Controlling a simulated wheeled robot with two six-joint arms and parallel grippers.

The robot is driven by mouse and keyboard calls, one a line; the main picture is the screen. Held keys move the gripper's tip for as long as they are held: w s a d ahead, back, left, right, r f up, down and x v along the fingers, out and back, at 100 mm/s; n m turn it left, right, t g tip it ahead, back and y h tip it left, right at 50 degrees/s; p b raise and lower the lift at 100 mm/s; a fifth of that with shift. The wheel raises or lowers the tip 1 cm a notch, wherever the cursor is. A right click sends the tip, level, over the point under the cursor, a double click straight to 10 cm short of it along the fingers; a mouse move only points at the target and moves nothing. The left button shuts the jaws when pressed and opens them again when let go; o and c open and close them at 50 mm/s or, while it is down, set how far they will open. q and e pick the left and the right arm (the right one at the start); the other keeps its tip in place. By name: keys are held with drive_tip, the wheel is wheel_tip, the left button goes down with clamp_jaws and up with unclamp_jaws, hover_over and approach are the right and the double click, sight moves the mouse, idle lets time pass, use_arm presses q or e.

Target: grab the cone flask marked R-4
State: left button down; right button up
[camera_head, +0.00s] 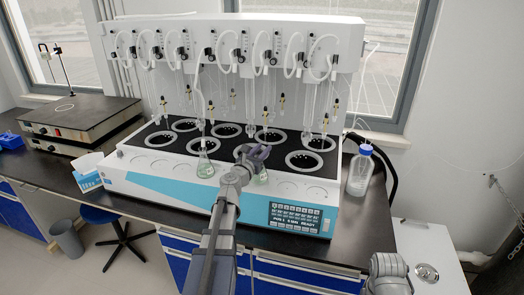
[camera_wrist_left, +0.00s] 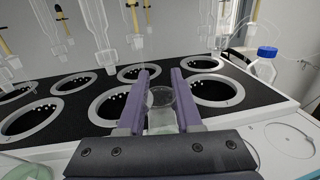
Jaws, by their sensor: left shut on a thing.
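My left gripper (camera_head: 254,153) is at the front of the multi distiller (camera_head: 150,187), and it also shows in the left wrist view (camera_wrist_left: 160,82). Its two purple fingers are shut on a clear cone flask (camera_wrist_left: 163,120) with pale green liquid, one finger on each side of the neck. In the head view this flask (camera_head: 262,177) is partly hidden behind the gripper and wrist. A second flask with green liquid (camera_head: 205,168) stands to the left on the front ledge; part of it shows at the lower left of the wrist view (camera_wrist_left: 18,169). No R-4 marking is readable on either flask. My right gripper is not in view.
Ring-shaped heating wells (camera_head: 305,160) lie behind the flasks, with glass tubes hanging above them. A blue-capped bottle (camera_head: 359,172) stands at the right on the dark bench. A blue-and-white box (camera_head: 88,175) is at the left. Empty round spots (camera_head: 286,188) lie on the front ledge.

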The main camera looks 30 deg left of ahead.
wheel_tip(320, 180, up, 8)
drive_tip(key=p, duration=0.7)
